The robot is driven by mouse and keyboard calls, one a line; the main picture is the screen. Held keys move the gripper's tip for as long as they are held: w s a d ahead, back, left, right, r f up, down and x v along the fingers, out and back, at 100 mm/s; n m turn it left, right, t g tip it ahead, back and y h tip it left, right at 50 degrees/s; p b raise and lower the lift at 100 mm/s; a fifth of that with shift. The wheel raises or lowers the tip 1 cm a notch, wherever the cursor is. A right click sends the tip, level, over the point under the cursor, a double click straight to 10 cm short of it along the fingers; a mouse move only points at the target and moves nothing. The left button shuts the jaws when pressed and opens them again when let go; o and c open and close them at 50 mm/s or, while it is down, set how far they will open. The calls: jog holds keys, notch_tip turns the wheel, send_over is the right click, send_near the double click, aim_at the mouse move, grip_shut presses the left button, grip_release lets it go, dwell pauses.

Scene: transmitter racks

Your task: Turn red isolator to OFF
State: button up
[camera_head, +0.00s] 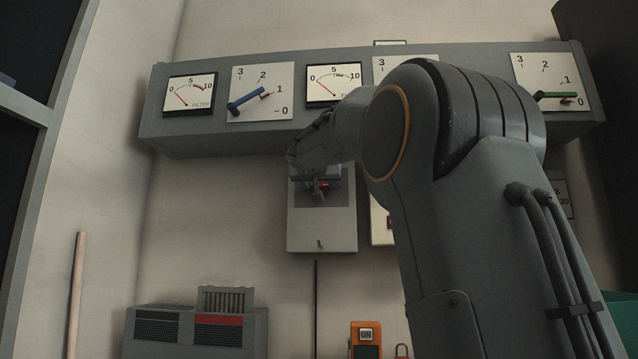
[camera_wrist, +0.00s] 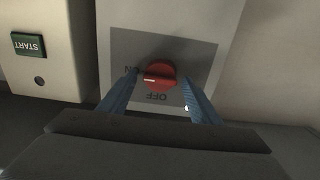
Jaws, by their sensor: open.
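The red isolator knob (camera_wrist: 160,72) is round with a raised grip bar and a pale mark. The mark points left at the upside-down ON label; the OFF label (camera_wrist: 158,97) is below the knob in the wrist view. The knob sits on a dark grey panel of a light box (camera_wrist: 180,20), which shows in the head view (camera_head: 321,228) under the meter console. My gripper (camera_wrist: 160,79) is open, one blue-grey finger on each side of the knob. I cannot tell whether they touch it. In the head view my gripper (camera_head: 319,183) hides most of the knob.
A box with a green START button (camera_wrist: 28,45) stands beside the isolator. Below are a grey vented unit (camera_head: 160,330) and an orange ON box (camera_head: 366,345).

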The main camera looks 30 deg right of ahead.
jog(key=c, duration=1)
jog(key=shift+n, duration=0.3)
jog(key=n, duration=0.5)
jog(key=n+p, duration=0.1)
jog(key=n, duration=0.5)
jog(key=n+p, duration=0.1)
jog(key=n, duration=0.5)
jog(key=shift+w+a+f, duration=0.15)
jog(key=shift+a, duration=0.15)
jog(key=shift+n, duration=0.3)
